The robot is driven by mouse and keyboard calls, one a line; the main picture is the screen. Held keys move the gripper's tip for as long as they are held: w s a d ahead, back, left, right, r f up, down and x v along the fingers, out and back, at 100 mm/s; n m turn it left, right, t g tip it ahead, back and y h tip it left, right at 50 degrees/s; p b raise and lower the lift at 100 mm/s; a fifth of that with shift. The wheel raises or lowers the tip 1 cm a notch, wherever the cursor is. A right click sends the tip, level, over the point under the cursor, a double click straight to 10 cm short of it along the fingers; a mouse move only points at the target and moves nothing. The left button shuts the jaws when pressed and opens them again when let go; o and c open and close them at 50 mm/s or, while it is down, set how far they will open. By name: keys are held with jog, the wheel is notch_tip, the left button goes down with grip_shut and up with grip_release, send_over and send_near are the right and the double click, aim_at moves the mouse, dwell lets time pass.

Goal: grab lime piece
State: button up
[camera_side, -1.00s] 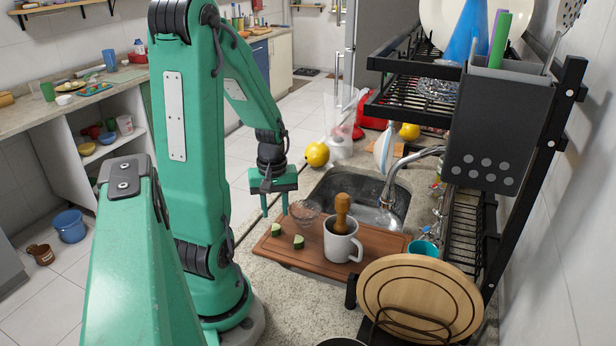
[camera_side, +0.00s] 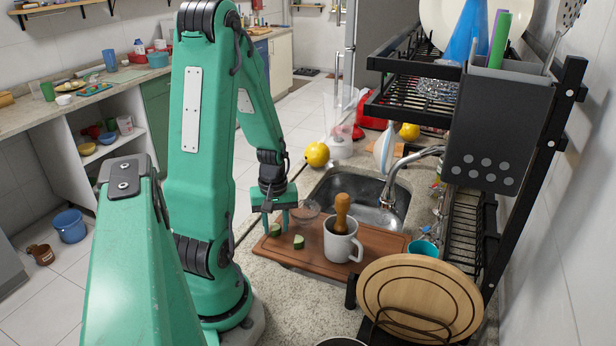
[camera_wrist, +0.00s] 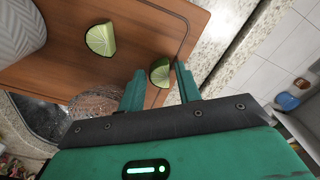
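Two green lime pieces lie on the brown wooden board (camera_side: 315,262). The left lime piece (camera_side: 275,231) is directly below my gripper (camera_side: 275,224) in the side view. The other lime piece (camera_side: 298,242) lies a little to the right and nearer the camera. In the wrist view my gripper (camera_wrist: 160,78) is open, with one lime piece (camera_wrist: 160,73) in the gap between the fingertips, apart from or barely near the right finger; contact cannot be told. The second lime piece (camera_wrist: 101,39) lies outside the fingers, up and left.
A white mug (camera_side: 341,243) with a wooden pestle (camera_side: 341,212) stands on the board. The sink (camera_side: 360,190) is behind the board. A black rack (camera_side: 470,225) and round wooden boards (camera_side: 420,300) stand at right.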

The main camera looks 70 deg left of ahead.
aim_at(278, 229)
dwell(0.3)
grip_shut()
jog(key=shift+r, duration=0.15)
jog(key=shift+r, duration=0.95)
jog(key=shift+w+d+r, duration=0.1)
jog(key=shift+d+r, duration=0.1)
jog(key=shift+r, duration=0.4)
jog(key=shift+w+d+r, duration=0.1)
jog(key=shift+d+r, duration=0.05)
jog(key=shift+r, duration=0.4)
jog(key=w+d+r, duration=0.3)
jog(key=d+r, duration=0.3)
jog(key=d, duration=0.4)
jog(key=shift+w+d+r, duration=0.2)
jog(key=shift+r, duration=0.05)
